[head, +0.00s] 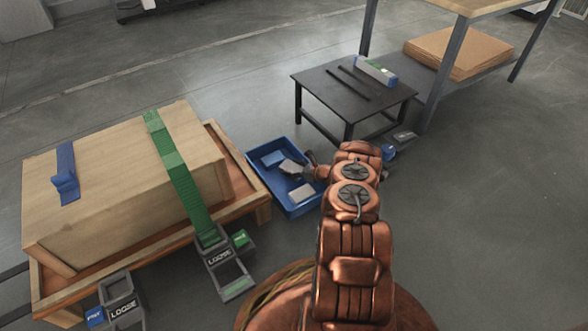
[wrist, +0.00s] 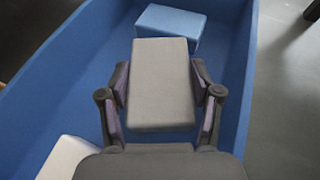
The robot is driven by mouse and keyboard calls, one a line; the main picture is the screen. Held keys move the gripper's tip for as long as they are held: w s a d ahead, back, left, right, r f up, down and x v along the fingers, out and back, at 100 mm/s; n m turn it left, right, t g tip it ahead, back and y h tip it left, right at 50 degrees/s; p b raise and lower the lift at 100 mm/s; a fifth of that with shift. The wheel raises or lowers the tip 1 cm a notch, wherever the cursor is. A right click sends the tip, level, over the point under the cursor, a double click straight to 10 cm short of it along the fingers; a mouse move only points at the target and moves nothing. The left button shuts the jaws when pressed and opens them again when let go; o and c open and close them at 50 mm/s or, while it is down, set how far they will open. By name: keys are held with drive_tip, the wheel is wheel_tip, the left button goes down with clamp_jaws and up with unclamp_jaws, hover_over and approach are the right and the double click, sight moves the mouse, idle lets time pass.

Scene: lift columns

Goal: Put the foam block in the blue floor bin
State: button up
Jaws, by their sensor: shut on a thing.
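The blue floor bin (head: 259,180) stands on the floor between the pallet and the low black table. My gripper (head: 306,171) is over the bin's inside. It is shut on a grey block (wrist: 161,88), which I take to be the foam block; its long sides are between the two fingers in the wrist view. The grey block also shows in the head view (head: 291,167). In the wrist view the bin's blue walls (wrist: 62,62) surround the block. Its height above the bin floor is hard to tell.
A light blue block (wrist: 172,23) and a pale block (wrist: 66,158) lie in the bin. A wooden crate (head: 110,190) with a green strap (head: 172,158) sits on a pallet at left. A black table (head: 325,88) and a workbench (head: 440,80) stand behind right. Floor at right is clear.

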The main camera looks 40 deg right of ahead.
drive_tip(key=shift+s+d+f, duration=0.1)
drive_tip(key=shift+s+f, duration=0.05)
drive_tip(key=shift+f, duration=0.15)
